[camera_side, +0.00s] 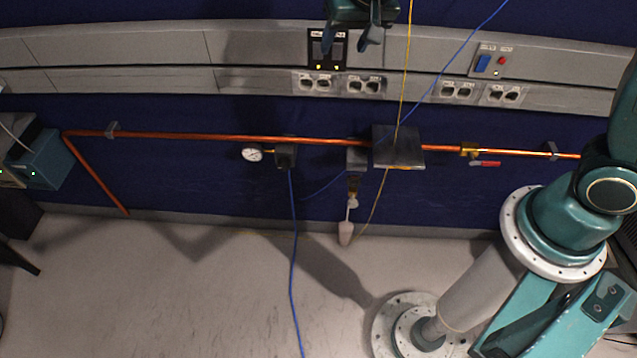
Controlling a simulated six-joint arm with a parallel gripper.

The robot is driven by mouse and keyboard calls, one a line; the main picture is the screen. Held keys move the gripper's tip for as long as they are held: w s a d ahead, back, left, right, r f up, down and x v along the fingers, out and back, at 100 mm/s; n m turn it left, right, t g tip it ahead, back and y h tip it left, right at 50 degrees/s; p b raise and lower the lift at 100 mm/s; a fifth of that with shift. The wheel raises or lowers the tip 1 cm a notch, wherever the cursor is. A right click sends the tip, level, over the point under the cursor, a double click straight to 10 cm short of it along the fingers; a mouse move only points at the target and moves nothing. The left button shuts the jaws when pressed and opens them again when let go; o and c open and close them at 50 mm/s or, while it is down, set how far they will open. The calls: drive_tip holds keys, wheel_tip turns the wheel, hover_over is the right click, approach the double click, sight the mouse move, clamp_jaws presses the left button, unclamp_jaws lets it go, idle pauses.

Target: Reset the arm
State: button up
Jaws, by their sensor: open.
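My gripper (373,24) is at the top edge of the view, partly cut off. Its dark fingers are apart and point down, with nothing seen between them. It appears in front of the grey wall trunking, above the sockets; its distance from the wall is hard to judge. My teal arm (572,215) shows at the right, with its round base plate on the floor. The links joining the arm to the gripper are out of view.
A copper pipe (220,138) runs along the blue wall with a gauge (252,153), a dark grey box (398,147) and a red-handled valve (485,163). A blue cable (293,260) and a yellow cable (405,80) hang across the view. The floor (150,290) at left is clear.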

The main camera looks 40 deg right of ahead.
drive_tip(key=s+d+r+n, duration=0.1)
drive_tip(key=s+d+r, duration=0.1)
drive_tip(key=s+r, duration=0.3)
drive_tip(key=s+d+r+n, duration=0.1)
drive_tip(key=s+d+r, duration=0.15)
drive_tip(key=s, duration=0.55)
drive_tip(key=s+r+n, duration=0.1)
drive_tip(key=s+n, duration=0.2)
drive_tip(key=s, duration=1.1)
drive_tip(key=shift+s+d+t+y, duration=0.3)
drive_tip(key=shift+d+t, duration=0.05)
drive_tip(key=shift+t, duration=0.05)
idle(1.3)
